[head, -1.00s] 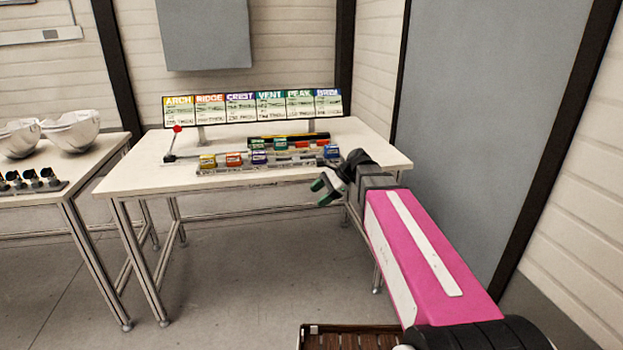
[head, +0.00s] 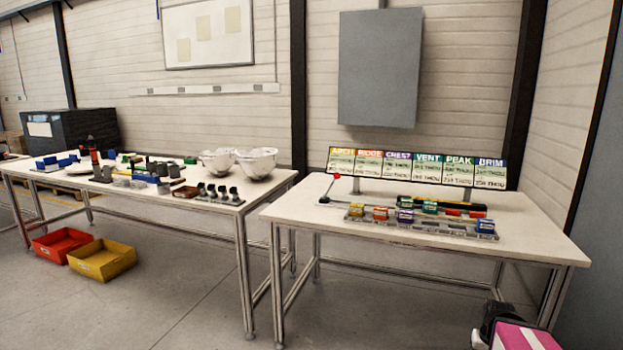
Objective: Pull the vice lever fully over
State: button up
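A thin lever with a red knob (head: 336,176) stands tilted at the left end of the right-hand table. Its foot is a small dark base (head: 324,199); I cannot tell from here whether this is the vice lever. A dark upright tool with a red part (head: 95,157) stands on the left-hand table, too small to make out. My gripper (head: 480,338) is at the bottom right edge, below and in front of the right-hand table, far from both. Its fingers do not show clearly.
The right-hand table (head: 540,246) bears a row of coloured blocks in a rack (head: 420,228) and a label board (head: 415,167). Red (head: 62,243) and yellow (head: 102,260) bins lie on the floor.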

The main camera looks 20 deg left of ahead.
aim_at(337, 177)
jog(key=i+u, duration=0.1)
jog(key=u, duration=0.3)
jog(key=i+l+u, duration=0.1)
jog(key=u, duration=0.65)
jog(key=i+l+u, duration=0.15)
jog(key=u, duration=0.2)
